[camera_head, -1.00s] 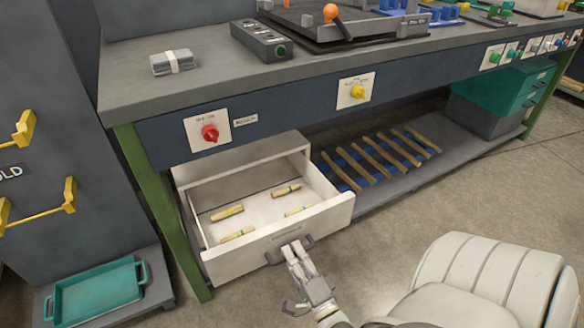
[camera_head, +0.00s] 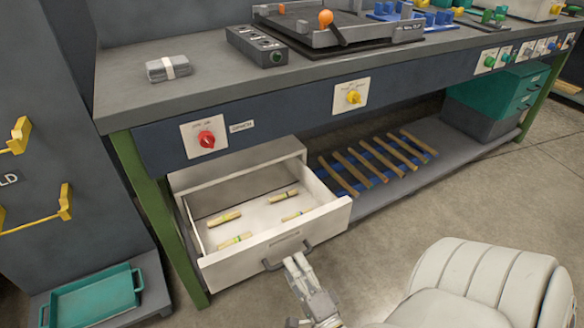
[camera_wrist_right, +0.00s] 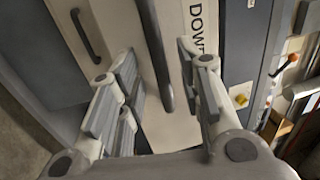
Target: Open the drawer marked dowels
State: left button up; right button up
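The white drawer (camera_head: 272,243) under the bench is pulled out. Several short pale dowels with green-yellow bands, such as this one (camera_head: 224,219), lie inside it. Its dark bar handle (camera_head: 272,266) is on the front. My right gripper (camera_head: 296,262) is just in front of the handle. In the wrist view its fingers (camera_wrist_right: 157,68) are spread apart, with the handle between or just beyond them, not gripped. My left gripper is not in view.
A green bench leg (camera_head: 160,215) stands left of the drawer. A lower shelf with several wooden rods (camera_head: 360,168) is to the right. A white padded chair-like shape (camera_head: 480,285) is at lower right. A teal tray (camera_head: 92,297) lies at lower left.

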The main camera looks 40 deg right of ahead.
jog(key=v, duration=0.9)
jog(key=shift+s, duration=0.35)
jog(key=shift+a+f, duration=0.1)
